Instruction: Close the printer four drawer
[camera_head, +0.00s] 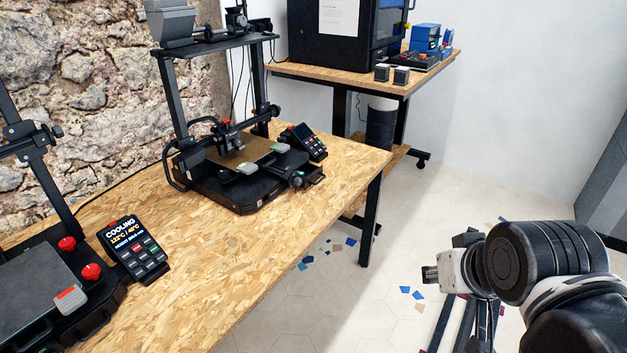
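A black open-frame printer (240,190) stands on the chipboard table, left of the middle. A small dark part (312,180) sticks out at the front right of its base; it may be a slightly open drawer, but I cannot tell for sure. No label shows which printer is number four. My arm comes in at the lower right, over the floor. My gripper (436,274) is at its left end, apart from the table and printers. Its fingers are small and partly hidden by my arm, so their opening is unclear.
Another printer (35,290) with red knobs and a "COOLING" screen (130,245) stands at the near left. A keypad screen (303,140) sits beside the middle printer. A boxy black printer (340,35) stands on a back table. The floor (330,310) right of the near table is mostly free.

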